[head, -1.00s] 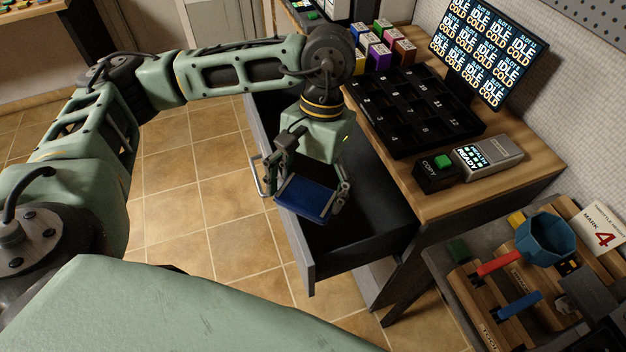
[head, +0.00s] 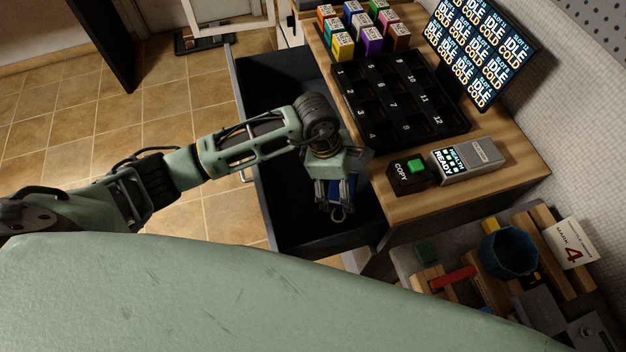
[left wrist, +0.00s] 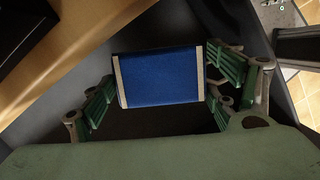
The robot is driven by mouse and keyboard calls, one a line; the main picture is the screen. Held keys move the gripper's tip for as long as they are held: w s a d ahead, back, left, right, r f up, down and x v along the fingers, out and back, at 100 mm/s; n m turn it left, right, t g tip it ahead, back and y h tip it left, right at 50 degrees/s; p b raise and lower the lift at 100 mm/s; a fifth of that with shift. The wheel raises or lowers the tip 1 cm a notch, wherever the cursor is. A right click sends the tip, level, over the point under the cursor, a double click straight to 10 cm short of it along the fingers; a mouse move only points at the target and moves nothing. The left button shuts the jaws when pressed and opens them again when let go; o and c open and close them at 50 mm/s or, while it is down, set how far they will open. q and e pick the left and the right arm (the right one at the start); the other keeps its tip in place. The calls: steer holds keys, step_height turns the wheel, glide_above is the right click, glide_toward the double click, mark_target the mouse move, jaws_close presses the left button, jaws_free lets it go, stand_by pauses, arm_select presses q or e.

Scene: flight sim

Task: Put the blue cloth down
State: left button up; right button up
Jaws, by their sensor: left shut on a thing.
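The blue cloth (left wrist: 160,78) looks like a flat blue rectangle with pale strips along two ends in the left wrist view. My left gripper (left wrist: 165,95) is shut on it, with a green-padded finger at each side. In the head view the gripper (head: 336,195) hangs over the open drawer (head: 275,90), and the blue cloth (head: 335,190) shows only partly between its fingers. I cannot tell whether the cloth touches the drawer floor. My right gripper is not in view.
The wooden desk (head: 460,200) beside the drawer holds a black numbered tray (head: 400,100), several colored boxes (head: 362,30), a black COPY box with a green button (head: 408,175) and a grey READY device (head: 468,160). A blue cup (head: 510,252) stands at lower right. The drawer looks otherwise empty.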

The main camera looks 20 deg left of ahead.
arm_select(q)
steer(key=shift+d+f+n, duration=0.15)
steer(key=shift+f+n, duration=0.1)
steer(key=shift+n, duration=0.05)
steer(key=shift+f, duration=0.3)
steer(key=b, duration=0.7)
glide_above(311, 183)
step_height(311, 183, down, 7)
steer(key=shift+d+r, duration=0.1)
step_height(311, 183, down, 4)
steer(key=b, duration=0.2)
steer(key=shift+b, duration=0.4)
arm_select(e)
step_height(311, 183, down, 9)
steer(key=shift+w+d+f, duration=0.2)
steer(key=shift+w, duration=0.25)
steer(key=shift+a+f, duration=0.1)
